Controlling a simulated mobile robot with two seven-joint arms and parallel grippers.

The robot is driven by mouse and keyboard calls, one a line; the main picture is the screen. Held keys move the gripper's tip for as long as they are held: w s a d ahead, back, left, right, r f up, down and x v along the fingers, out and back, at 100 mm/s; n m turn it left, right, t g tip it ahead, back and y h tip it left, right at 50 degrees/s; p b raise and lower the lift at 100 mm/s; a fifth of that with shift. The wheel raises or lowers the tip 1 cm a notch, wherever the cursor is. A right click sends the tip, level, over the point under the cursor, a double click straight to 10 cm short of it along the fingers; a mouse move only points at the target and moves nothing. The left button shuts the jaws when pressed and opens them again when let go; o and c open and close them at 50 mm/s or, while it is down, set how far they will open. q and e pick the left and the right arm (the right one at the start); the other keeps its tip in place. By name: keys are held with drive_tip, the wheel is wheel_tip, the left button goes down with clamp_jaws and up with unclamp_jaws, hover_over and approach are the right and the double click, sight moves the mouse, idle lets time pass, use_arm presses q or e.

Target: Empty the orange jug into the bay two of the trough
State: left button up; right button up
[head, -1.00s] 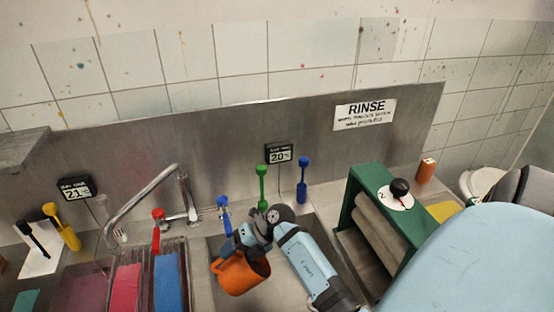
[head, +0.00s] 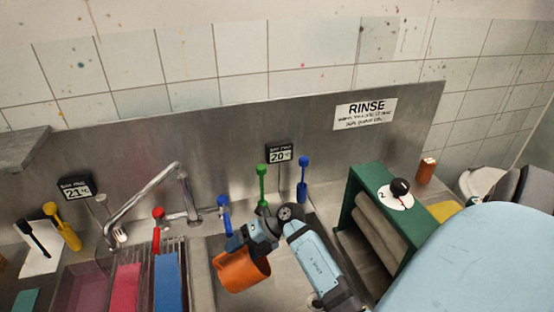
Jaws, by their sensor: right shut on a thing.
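The orange jug (head: 241,271) is held by my right gripper (head: 236,243) above the right-hand basin of the steel trough (head: 297,272). The basin under the jug is partly hidden by the jug and my right arm. A small display reading 20 (head: 279,154) is on the steel splashback behind it. My left gripper is not in view.
A tap with red (head: 157,214) and blue (head: 223,201) handles stands left of the jug. A green roller box (head: 377,205) stands right of my arm. Green (head: 262,178) and blue (head: 303,174) tools stand behind.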

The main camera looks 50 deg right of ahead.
drive_tip(key=shift+s+d+r, duration=0.15)
drive_tip(key=shift+d+r, duration=0.05)
drive_tip(key=shift+d, duration=0.15)
drive_tip(key=shift+r+y, duration=0.1)
drive_tip(key=shift+y, duration=0.2)
drive_tip(key=shift+s+d+r+t+y+b, duration=0.2)
drive_tip(key=shift+s+d+r+t+y, duration=0.1)
drive_tip(key=shift+d+y, duration=0.15)
drive_tip(key=shift+s+d+r+t+y+b, duration=0.2)
drive_tip(key=shift+d+t+y, duration=0.1)
drive_tip(key=shift+d+y, duration=0.1)
idle(1.8)
drive_tip(key=shift+s+d+y, duration=0.25)
drive_tip(key=shift+d, duration=0.2)
idle(0.5)
drive_tip(key=shift+s+d+r+t+b, duration=0.15)
drive_tip(key=shift+s+d+t+b, duration=0.15)
drive_tip(key=shift+d+b, duration=0.2)
drive_tip(key=shift+s+d+r+y, duration=0.2)
drive_tip(key=shift+d+y, duration=0.25)
drive_tip(key=shift+y, duration=0.15)
idle(0.5)
drive_tip(key=shift+s+d+t+b, duration=0.1)
drive_tip(key=shift+d+t+b, duration=0.2)
drive_tip(key=shift+b, duration=0.15)
drive_tip(key=shift+s+d+y+b, duration=0.2)
drive_tip(key=shift+d+y+b, duration=0.05)
drive_tip(key=shift+y+b, duration=0.15)
